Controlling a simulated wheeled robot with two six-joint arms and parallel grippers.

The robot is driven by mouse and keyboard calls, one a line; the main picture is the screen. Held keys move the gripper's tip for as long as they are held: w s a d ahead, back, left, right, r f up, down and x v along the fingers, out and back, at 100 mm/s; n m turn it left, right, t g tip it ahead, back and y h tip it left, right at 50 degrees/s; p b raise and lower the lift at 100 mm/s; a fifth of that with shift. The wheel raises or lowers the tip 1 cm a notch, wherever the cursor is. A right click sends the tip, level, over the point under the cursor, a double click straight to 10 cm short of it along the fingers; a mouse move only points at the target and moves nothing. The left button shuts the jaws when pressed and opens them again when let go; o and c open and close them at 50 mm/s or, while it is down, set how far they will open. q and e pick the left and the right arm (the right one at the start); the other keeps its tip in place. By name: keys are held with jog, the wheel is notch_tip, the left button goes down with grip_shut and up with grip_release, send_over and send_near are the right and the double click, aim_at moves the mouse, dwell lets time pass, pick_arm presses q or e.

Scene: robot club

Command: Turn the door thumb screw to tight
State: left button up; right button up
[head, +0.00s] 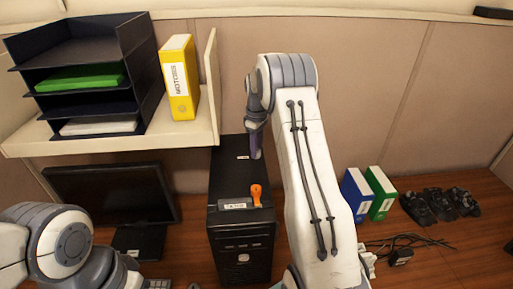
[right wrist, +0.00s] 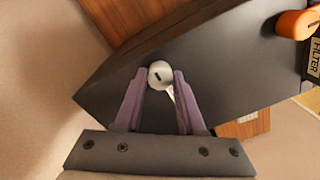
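The thumb screw (right wrist: 160,75) shows in the right wrist view as a round silver-white head with a dark slot, on the black computer case (right wrist: 225,75). My right gripper (right wrist: 159,74) is open, with one purple finger on each side of the screw head and narrow gaps visible. Whether the fingertips are level with the head I cannot tell. In the head view the right gripper (head: 256,154) points down over the top of the black case (head: 228,175), and I cannot make out the screw there. My left arm shows at lower left, its gripper out of view.
An orange knob (head: 257,195) and a label (head: 236,204) are on the case's front top. A shelf (head: 180,136) with a black tray rack (head: 85,75) and yellow binder (head: 179,80) is left. A monitor (head: 110,193) stands left; blue (head: 356,194) and green (head: 381,192) binders stand right.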

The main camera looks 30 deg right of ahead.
grip_shut()
jog(key=m, duration=0.4)
jog(key=shift+b, duration=0.3)
jog(key=m, duration=0.4)
jog(key=shift+m, duration=0.3)
jog(key=m, duration=0.4)
jog(key=shift+r+b, duration=0.1)
jog(key=shift+b, duration=0.3)
jog(key=m, duration=0.5)
jog(key=shift+t, duration=0.3)
jog(key=shift+m, duration=0.3)
